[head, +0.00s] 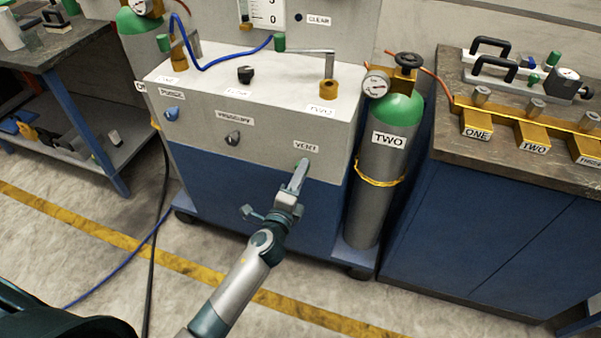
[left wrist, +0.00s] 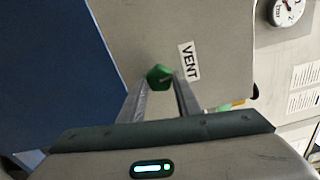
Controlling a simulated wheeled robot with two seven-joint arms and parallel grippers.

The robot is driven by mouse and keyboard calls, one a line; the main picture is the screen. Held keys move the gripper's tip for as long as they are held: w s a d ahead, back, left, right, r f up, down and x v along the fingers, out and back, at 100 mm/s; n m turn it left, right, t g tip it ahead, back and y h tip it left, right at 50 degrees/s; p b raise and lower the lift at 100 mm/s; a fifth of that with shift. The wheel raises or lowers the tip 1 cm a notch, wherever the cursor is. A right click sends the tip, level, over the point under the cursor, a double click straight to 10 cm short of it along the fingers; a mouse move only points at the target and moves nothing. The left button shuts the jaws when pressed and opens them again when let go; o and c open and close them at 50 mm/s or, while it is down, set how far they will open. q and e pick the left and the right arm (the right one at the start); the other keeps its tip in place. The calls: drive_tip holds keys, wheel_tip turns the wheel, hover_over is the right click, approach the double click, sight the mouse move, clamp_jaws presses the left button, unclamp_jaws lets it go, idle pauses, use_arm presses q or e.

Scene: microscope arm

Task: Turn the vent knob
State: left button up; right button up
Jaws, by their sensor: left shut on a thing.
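The green vent knob (left wrist: 159,76) sits on the cabinet's front panel beside the VENT label (left wrist: 189,61). In the head view the VENT label (head: 306,148) shows just above my left gripper (head: 299,170), which mostly hides the knob. My left gripper also shows in the left wrist view (left wrist: 160,88), its two fingers reaching to either side of the knob and shut on it. My right gripper is not in view.
The grey and blue cabinet (head: 245,205) carries a blue knob (head: 172,113) and a dark knob (head: 233,138). Gas cylinder TWO (head: 375,175) stands close on its right. A workbench (head: 500,165) is farther right.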

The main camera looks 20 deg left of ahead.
use_arm(q)
drive_tip(key=shift+m, duration=0.6)
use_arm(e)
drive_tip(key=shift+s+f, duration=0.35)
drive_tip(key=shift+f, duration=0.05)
use_arm(q)
drive_tip(key=o, duration=1.1)
drive_tip(key=shift+c, duration=0.2)
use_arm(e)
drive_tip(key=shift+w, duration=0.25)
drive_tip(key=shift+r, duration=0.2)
